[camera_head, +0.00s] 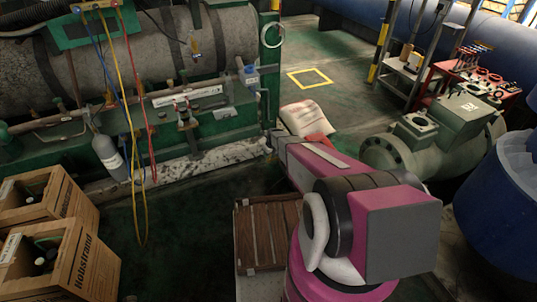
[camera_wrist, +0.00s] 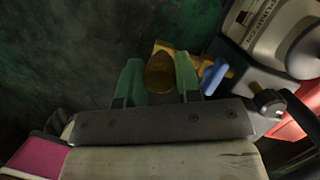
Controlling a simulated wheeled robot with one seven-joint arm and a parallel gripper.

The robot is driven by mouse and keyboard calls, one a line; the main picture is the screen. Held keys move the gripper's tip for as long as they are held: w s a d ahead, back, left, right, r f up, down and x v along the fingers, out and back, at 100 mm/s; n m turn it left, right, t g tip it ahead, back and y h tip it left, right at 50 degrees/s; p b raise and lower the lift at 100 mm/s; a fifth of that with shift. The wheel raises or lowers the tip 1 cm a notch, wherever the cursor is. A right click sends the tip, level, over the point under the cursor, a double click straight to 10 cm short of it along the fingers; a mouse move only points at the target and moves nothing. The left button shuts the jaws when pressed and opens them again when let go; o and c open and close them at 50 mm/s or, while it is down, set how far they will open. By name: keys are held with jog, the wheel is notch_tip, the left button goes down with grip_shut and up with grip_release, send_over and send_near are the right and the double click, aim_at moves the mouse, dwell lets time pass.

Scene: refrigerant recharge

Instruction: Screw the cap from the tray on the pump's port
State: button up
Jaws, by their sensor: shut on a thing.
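In the wrist view, my gripper (camera_wrist: 160,76) has its two green fingers on either side of a dark brass, rounded cap (camera_wrist: 159,74). It is shut on this cap. Right behind the cap is a brass fitting (camera_wrist: 164,47), with a blue lever (camera_wrist: 213,77) to the right of the fingers. The fitting runs toward a grey machine, seemingly the pump (camera_wrist: 262,22), at the upper right. The cap overlaps the fitting in this view; I cannot tell whether they are threaded together. In the head view, my magenta arm hides the gripper and cap. I cannot make out the tray.
A dark knob (camera_wrist: 268,102) and a red surface (camera_wrist: 290,135) lie close right of my gripper. Floor behind is open.

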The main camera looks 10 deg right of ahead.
jog(key=o, duration=1)
jog(key=shift+f, duration=0.1)
